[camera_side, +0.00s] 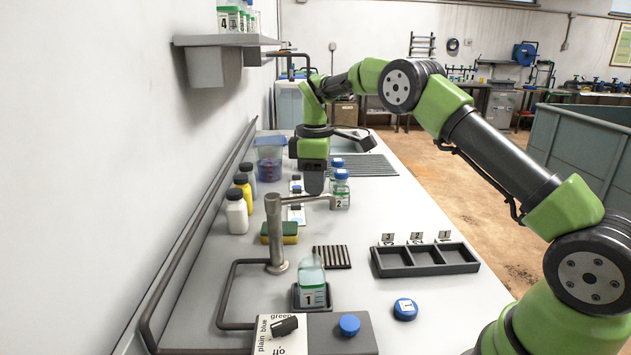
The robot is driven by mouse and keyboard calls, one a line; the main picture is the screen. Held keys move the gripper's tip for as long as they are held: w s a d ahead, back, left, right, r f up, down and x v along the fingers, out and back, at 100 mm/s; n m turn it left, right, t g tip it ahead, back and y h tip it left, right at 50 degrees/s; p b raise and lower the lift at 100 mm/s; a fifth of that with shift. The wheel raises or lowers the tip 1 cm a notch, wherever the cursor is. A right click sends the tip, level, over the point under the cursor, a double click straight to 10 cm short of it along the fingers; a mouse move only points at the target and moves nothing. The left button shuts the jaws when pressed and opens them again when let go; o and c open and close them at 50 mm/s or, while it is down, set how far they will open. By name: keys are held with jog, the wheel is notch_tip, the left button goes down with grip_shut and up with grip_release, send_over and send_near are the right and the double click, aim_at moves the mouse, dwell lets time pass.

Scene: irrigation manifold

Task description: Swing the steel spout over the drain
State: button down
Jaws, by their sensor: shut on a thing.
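The steel spout (297,202) is a thin arm at the top of an upright steel post (276,240) that stands on the bench. It points to the right, and its tip is near the bottle marked 2. My gripper (314,187) points down at the spout's outer half and is shut on it; the fingertips are partly hard to make out. A small dark slotted grate (332,257), which looks like the drain, lies on the bench nearer the camera, to the right of the post. The spout's tip is beyond the grate, not over it.
Bottle 2 (341,190) stands close to the spout's tip. Bottle 1 (312,285) stands in a dark holder in front of the post. A three-compartment tray (425,259) is right.

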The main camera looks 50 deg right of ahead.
jog(key=shift+w, duration=0.15)
jog(key=c, duration=1)
grip_release()
jog(key=shift+o, duration=0.2)
notch_tip(320, 180, up, 6)
jog(key=shift+r, duration=0.75)
